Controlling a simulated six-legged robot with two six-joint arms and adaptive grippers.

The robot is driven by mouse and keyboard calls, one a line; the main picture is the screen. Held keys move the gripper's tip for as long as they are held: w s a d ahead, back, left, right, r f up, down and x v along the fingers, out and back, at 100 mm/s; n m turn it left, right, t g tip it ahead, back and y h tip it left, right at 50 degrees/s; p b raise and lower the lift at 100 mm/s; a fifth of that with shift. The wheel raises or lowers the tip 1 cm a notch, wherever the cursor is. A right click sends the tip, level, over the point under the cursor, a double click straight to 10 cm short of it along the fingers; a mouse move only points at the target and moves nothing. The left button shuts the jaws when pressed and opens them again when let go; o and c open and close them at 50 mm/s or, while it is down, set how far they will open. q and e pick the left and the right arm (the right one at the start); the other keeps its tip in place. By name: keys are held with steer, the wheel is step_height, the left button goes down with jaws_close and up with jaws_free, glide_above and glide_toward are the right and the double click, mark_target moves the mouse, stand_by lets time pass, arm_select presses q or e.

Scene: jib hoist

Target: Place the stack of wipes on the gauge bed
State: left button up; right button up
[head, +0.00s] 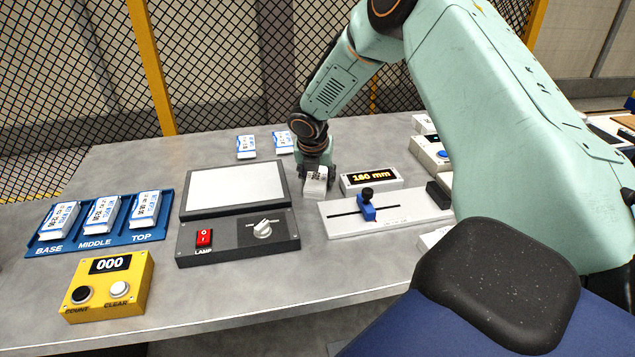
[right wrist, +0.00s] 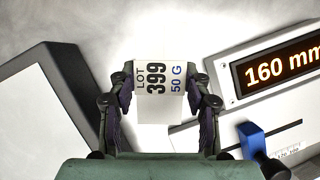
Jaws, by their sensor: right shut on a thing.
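My right gripper (head: 317,172) is shut on a small white stack of wipes (head: 315,186) between the light panel and the gauge. In the right wrist view the stack (right wrist: 160,80) sits between the two fingers of the gripper (right wrist: 160,100), and its label reads LOT 399, 50 G. I cannot tell whether it touches the table. The gauge bed (head: 350,228) is a long white plate with a slot, a blue slider (head: 367,211) and a black end block (head: 438,194). It lies to the right of the stack, apart from it. My left gripper is out of view.
A display (head: 371,178) reading 160 mm stands behind the gauge bed. A light panel (head: 237,186) with a lamp switch box (head: 240,252) is to the left. A blue tray (head: 168,192) holds 3 packets. A yellow counter (head: 130,281) reads 000. Two packets (head: 246,147) lie behind.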

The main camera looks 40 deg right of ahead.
steer(key=shift+s+f, duration=0.1)
steer(key=c, duration=0.3)
